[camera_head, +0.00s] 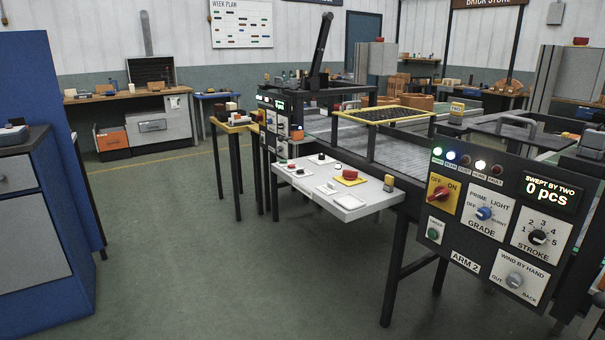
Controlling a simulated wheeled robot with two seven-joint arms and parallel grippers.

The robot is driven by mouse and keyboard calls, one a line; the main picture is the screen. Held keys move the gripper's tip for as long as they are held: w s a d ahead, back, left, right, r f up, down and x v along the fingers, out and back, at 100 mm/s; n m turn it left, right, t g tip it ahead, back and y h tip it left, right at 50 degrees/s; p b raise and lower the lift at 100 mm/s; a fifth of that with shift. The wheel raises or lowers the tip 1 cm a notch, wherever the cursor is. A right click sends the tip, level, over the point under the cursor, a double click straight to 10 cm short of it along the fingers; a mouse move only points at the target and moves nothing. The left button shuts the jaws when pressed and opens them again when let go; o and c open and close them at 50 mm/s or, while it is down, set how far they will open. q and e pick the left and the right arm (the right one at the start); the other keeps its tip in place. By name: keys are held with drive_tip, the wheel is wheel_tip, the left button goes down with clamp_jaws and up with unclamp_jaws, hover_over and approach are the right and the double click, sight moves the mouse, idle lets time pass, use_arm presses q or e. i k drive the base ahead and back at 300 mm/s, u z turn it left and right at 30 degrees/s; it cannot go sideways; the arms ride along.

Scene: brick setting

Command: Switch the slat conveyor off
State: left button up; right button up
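The slat conveyor, by its look the grey slatted bed (395,150), runs behind the front machinery at centre right. A white control shelf (345,202) juts out in front of it, with a red mushroom button (350,174) on a yellow plate, black knobs and small switches; their labels are too small to read. A dark panel (463,265) marked ARM 2 stands at right. It has a red OFF/ON knob (438,193) on a yellow plate; its exact setting is unclear. Lamps on its top edge glow green, blue and whitish. Neither of my grippers shows.
A blue cabinet (40,230) stands at left. A small yellow-edged table (235,125) holds blocks left of the machine. Another dark panel (275,120) with lit displays stands at the bed's far left. The green floor between cabinet and machine is clear.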

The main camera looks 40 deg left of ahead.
sight(349, 175)
drive_tip(key=u, duration=1)
drive_tip(key=i, duration=1.45)
drive_tip(key=z, duration=0.65)
